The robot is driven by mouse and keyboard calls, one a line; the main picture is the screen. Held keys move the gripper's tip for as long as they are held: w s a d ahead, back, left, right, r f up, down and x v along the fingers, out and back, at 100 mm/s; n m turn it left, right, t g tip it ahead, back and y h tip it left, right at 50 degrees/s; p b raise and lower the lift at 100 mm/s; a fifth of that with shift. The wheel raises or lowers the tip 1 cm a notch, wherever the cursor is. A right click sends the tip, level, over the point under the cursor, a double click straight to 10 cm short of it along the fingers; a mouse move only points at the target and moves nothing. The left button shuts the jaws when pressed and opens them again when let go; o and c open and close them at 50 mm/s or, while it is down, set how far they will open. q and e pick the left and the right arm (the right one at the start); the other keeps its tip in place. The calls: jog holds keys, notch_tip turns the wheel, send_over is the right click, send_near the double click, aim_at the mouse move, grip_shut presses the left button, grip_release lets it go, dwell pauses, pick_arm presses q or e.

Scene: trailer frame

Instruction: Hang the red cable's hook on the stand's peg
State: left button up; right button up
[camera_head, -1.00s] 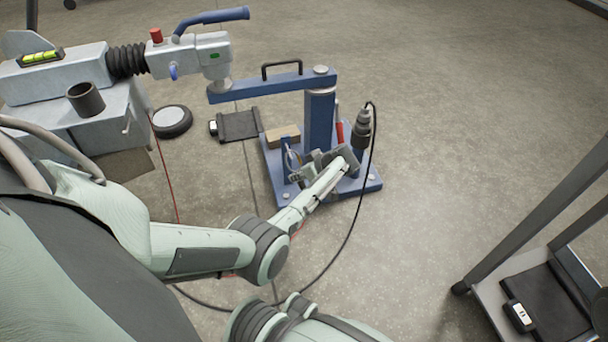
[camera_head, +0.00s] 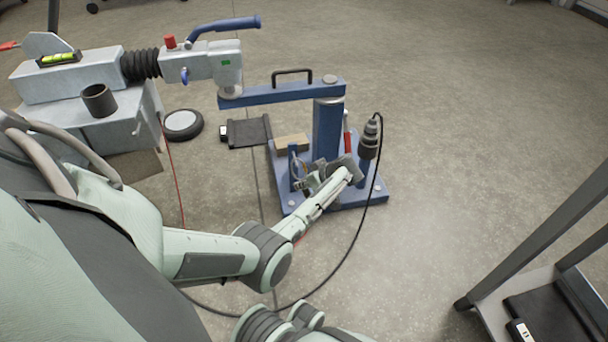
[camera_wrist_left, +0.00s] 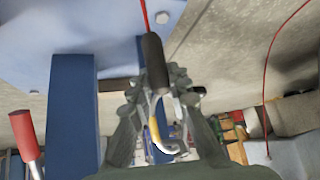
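The hook (camera_wrist_left: 160,125), silver with a yellow latch, hangs from a black sleeve (camera_wrist_left: 154,62) on the red cable (camera_wrist_left: 144,14) in the left wrist view. My left gripper (camera_head: 318,174) has its fingers closed around the sleeve area, and it also shows in the wrist view (camera_wrist_left: 155,92). It is low over the blue stand (camera_head: 328,125), beside a short blue upright (camera_head: 293,163) on the base. That upright may carry the peg; I cannot make out the peg itself or whether the hook touches it. My right gripper is out of view.
A black-corded tool (camera_head: 369,140) stands on the base's right side, near a red handle (camera_head: 347,140). A wooden block (camera_head: 291,142) lies behind the gripper. The grey trailer coupling (camera_head: 200,62) is at upper left. A cart (camera_head: 540,300) stands at lower right; floor between is clear.

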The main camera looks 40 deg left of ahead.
pick_arm(q)
jog(key=o, duration=0.5)
jog(key=shift+o, duration=0.2)
jog(key=shift+d, duration=0.1)
jog(key=v, duration=0.7)
jog(key=shift+r, duration=0.2)
jog(key=shift+s, duration=0.1)
